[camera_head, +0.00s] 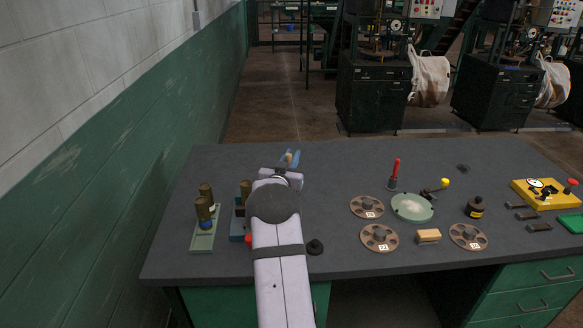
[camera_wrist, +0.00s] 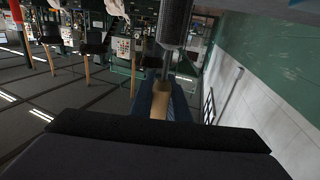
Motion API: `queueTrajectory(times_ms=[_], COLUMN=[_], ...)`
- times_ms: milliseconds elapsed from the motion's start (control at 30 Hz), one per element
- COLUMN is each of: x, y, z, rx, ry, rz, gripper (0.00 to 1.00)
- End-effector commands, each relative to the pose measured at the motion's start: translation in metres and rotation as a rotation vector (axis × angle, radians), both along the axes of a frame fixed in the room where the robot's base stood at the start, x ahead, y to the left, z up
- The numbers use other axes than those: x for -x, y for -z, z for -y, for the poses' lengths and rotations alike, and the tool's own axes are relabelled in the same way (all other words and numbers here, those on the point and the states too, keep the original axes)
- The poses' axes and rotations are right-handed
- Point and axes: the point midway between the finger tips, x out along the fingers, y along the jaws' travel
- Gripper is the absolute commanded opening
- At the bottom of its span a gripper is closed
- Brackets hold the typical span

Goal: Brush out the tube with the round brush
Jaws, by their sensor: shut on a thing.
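My gripper (camera_head: 289,160) is above the far left part of the workbench, shut on the round brush's handle. In the wrist view, the brush has a tan handle (camera_wrist: 157,103) between blue fingers, a thin metal stem and a dark grey cylindrical head (camera_wrist: 175,24) pointing away from the gripper. The head is cut off by the top edge and touches nothing that I can see. In the head view, only a small tan piece of the brush shows. Brown cylinders (camera_head: 206,192) stand left of my arm, another (camera_head: 245,190) beside it; I cannot tell which is the tube.
A pale green tray (camera_head: 202,241) lies at the bench's left end, close to the green wall. Brown reels (camera_head: 379,238), a round pale dish (camera_head: 412,207), a red-handled tool (camera_head: 394,175) and a yellow box (camera_head: 546,194) are to the right. The bench's back middle is clear.

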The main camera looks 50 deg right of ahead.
Motion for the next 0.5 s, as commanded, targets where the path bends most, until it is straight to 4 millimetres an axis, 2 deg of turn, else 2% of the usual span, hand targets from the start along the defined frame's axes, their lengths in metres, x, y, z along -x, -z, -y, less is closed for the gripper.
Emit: queueTrajectory(times_ms=[33,233,500], x=[0.000,0.000,0.000], y=[-0.011,-0.043,-0.063], z=[0.000,0.000,0.000], rx=[0.003,0.003,0.000], ry=[0.000,-0.001,-0.001], rz=[0.005,0.003,0.001], gripper=[0.00,0.00,0.00])
